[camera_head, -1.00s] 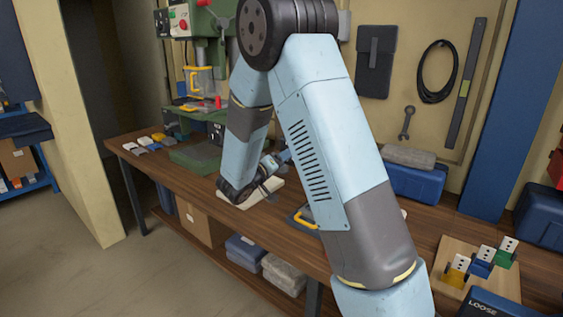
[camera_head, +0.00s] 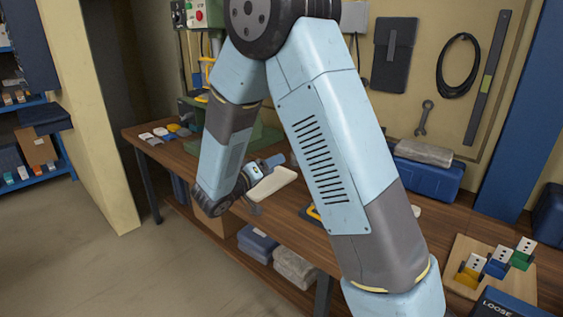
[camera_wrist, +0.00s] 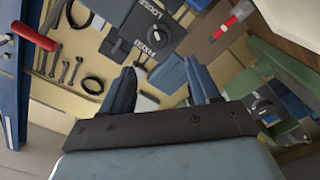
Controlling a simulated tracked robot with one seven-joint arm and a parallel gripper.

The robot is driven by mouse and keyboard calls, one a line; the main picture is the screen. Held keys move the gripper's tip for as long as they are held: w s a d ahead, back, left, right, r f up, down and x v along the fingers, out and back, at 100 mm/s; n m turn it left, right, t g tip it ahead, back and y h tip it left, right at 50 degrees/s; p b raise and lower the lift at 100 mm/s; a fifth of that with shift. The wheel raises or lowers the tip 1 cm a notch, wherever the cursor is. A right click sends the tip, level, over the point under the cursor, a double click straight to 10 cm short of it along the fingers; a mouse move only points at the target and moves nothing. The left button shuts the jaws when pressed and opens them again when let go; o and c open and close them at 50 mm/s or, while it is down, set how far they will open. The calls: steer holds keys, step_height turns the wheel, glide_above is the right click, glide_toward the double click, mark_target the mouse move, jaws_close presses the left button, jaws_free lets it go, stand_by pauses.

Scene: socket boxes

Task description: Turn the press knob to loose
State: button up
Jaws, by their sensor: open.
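My gripper (camera_wrist: 160,66) shows two blue fingers spread apart with nothing between them in the wrist view. In the head view my gripper (camera_head: 272,162) is low over the workbench, partly hidden by my wrist. In the wrist view a dark panel (camera_wrist: 128,38) carries the words LOOSE and FIXED around a black knob (camera_wrist: 165,29), beyond the fingertips. A green machine part with another dark knob (camera_wrist: 262,107) is to the right of the fingers. The green press (camera_head: 190,112) is largely hidden behind my arm in the head view. I cannot tell which way either knob points.
The wooden workbench (camera_head: 395,262) runs across the view. A pale board (camera_head: 271,184) is by my gripper. A blue box (camera_head: 430,180) stands at the back. Coloured socket blocks (camera_head: 498,263) and a box marked LOOSE (camera_head: 497,305) are at the right.

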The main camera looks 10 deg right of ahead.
steer(key=shift+v, duration=0.9)
steer(key=shift+d, duration=0.1)
